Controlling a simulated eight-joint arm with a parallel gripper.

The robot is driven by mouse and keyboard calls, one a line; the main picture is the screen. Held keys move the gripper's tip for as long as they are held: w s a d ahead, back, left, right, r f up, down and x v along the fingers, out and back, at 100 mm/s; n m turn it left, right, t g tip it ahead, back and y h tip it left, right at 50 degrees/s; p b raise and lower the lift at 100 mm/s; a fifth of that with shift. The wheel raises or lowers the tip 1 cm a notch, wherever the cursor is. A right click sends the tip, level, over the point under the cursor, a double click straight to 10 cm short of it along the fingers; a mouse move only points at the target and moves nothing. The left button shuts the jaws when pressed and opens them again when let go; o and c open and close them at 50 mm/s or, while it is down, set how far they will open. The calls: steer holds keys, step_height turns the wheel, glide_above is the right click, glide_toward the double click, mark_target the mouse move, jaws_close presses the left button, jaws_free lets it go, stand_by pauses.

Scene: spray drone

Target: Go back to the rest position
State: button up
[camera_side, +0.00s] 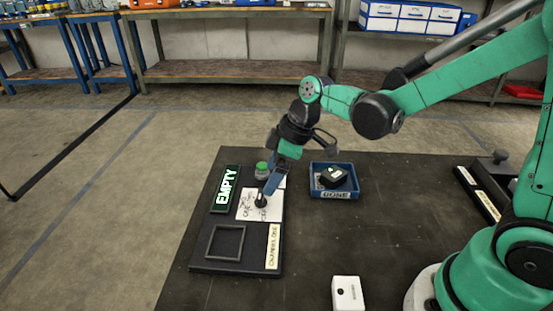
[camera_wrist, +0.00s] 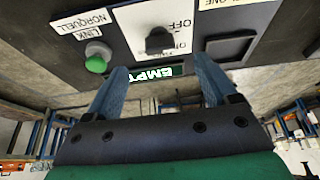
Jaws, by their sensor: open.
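My green arm reaches over the work table, and my gripper (camera_side: 268,190) points down at the dark panel (camera_side: 206,262). Its blue fingers are spread in the wrist view (camera_wrist: 159,66), with nothing between them. A black knob (camera_wrist: 158,40) on a white plate, with "OFF" lettering, lies just beyond the fingertips. In the side view the knob (camera_side: 261,202) is close under the fingertips; I cannot tell whether they touch. A green-capped button (camera_side: 262,168) stands behind the gripper, and it also shows at left in the wrist view (camera_wrist: 95,64).
A lit "EMPTY" sign (camera_side: 226,189) and an empty square frame (camera_side: 225,242) are on the panel. A blue tray (camera_side: 335,194) holds a black device (camera_side: 333,177) right of my gripper. A white box (camera_side: 347,293) stands at the front. The table between is clear.

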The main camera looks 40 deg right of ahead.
steer(key=shift+s+d+r, duration=0.1)
steer(key=shift+s+r, duration=0.1)
steer(key=shift+r, duration=0.1)
steer(key=s+d+r+m+t+h, duration=0.3)
steer(key=s+d+r+m, duration=0.1)
steer(key=s+m, duration=0.4)
steer(key=shift+d+r+m+t, duration=0.3)
steer(key=shift+r+m+t, duration=0.1)
steer(key=shift+r+m, duration=0.3)
